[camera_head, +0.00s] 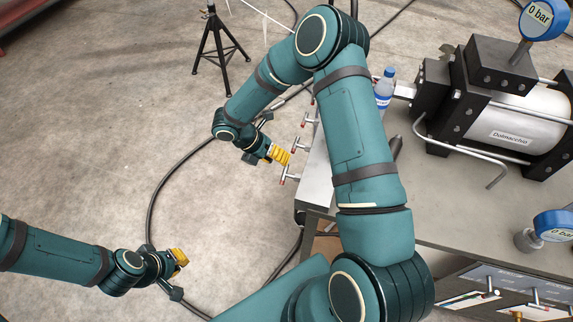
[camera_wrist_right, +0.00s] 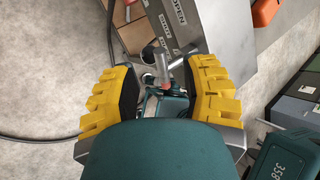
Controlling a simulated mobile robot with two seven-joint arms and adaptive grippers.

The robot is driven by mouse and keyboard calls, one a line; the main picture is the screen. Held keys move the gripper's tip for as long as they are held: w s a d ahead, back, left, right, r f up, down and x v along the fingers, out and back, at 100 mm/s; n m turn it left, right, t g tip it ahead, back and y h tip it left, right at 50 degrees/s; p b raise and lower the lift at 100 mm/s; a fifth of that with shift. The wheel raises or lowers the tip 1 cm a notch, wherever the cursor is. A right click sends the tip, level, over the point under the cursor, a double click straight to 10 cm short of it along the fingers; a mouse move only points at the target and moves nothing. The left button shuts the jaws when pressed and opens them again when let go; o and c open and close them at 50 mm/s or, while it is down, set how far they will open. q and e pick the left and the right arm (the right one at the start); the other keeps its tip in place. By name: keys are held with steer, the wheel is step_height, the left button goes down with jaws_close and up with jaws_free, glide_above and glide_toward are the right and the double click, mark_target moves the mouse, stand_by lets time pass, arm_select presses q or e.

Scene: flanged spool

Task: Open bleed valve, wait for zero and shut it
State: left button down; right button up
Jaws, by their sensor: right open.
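Valves with T-shaped handles and red tips line the left edge of the bench: a far one (camera_head: 308,119), a middle one (camera_head: 299,146) and a near one (camera_head: 287,175). My right gripper (camera_head: 283,157) is beside them, close to the middle and near valves. In the right wrist view my right gripper (camera_wrist_right: 162,88) is open, with a valve handle (camera_wrist_right: 161,62) between and just beyond its yellow fingers. A plate (camera_wrist_right: 180,22) marked OPEN and SHUT lies past it. Two blue gauges, upper (camera_head: 541,18) and lower (camera_head: 555,225), read 0 bar. My left gripper (camera_head: 180,259) is over the floor, apart from everything.
The bench (camera_head: 450,205) carries a silver cylinder unit (camera_head: 520,125) marked Dalmacchio and a water bottle (camera_head: 384,88). A black tripod (camera_head: 217,50) stands on the floor at the back. Black hoses (camera_head: 158,190) run across the floor. Open floor lies left of the bench.

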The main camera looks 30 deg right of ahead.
mark_target(292, 176)
steer(key=shift+x, duration=2.65)
steer(key=shift+c, duration=0.3)
jaws_close()
